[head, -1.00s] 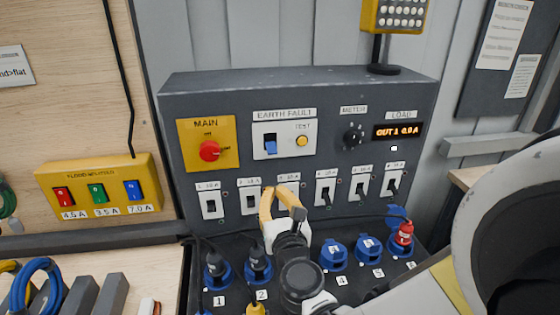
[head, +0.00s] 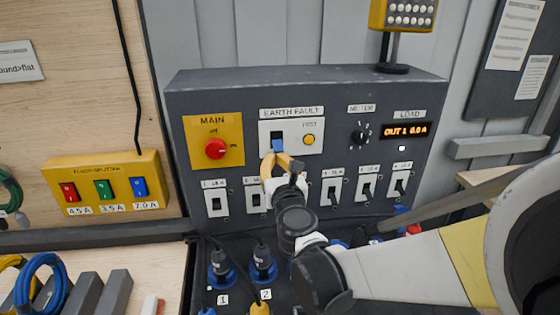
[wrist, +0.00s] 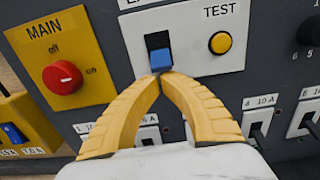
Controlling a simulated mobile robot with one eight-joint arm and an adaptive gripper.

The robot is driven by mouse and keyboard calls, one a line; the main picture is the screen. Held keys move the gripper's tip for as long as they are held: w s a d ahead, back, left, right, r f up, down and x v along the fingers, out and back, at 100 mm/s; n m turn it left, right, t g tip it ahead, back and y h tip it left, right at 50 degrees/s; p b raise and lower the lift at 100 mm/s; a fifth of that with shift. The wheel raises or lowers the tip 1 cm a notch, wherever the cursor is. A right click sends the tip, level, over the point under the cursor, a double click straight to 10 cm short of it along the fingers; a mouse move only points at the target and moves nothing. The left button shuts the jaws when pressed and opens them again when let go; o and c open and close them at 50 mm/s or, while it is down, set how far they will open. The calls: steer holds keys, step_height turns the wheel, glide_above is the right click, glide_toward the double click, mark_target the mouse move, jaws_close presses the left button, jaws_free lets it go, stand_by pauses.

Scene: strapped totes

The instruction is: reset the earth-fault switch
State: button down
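The earth-fault switch (head: 278,146) is a blue rocker in a black slot on a white plate, under the label EARTH FAULT. The blue part sits at the lower end of the slot, with black showing above it. A yellow test button (head: 309,140) is to its right. My gripper (head: 281,160) has yellow fingers and is just below the switch. In the wrist view the fingertips (wrist: 161,74) meet with nothing seen between them, right under the blue rocker (wrist: 161,57). I cannot tell whether they touch it.
The red MAIN knob (head: 215,149) on its yellow plate is left of the switch. A row of breakers (head: 215,202) runs below. The meter dial (head: 359,134) and the load display (head: 405,130) are to the right. Plugs and sockets (head: 262,264) stand in front of the panel.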

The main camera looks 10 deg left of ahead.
steer(key=shift+s+d+r+g+p, duration=0.15)
steer(key=shift+r+g+p, duration=0.2)
steer(key=shift+p, duration=0.4)
steer(key=shift+s+a+r+g+p, duration=0.1)
steer(key=shift+g+p, duration=0.35)
steer(key=shift+p, duration=0.25)
steer(key=shift+s+d+r+g+h+p, duration=0.1)
steer(key=shift+s+r+g+h+p, duration=0.15)
steer(key=shift+r+p, duration=0.3)
steer(key=shift+s+d+r+g+h+p, duration=0.15)
steer(key=shift+s+r+g+p, duration=0.15)
steer(key=shift+p, duration=0.4)
steer(key=shift+w+a, duration=0.1)
steer(key=shift+f, duration=0.15)
glide_toward(276, 152)
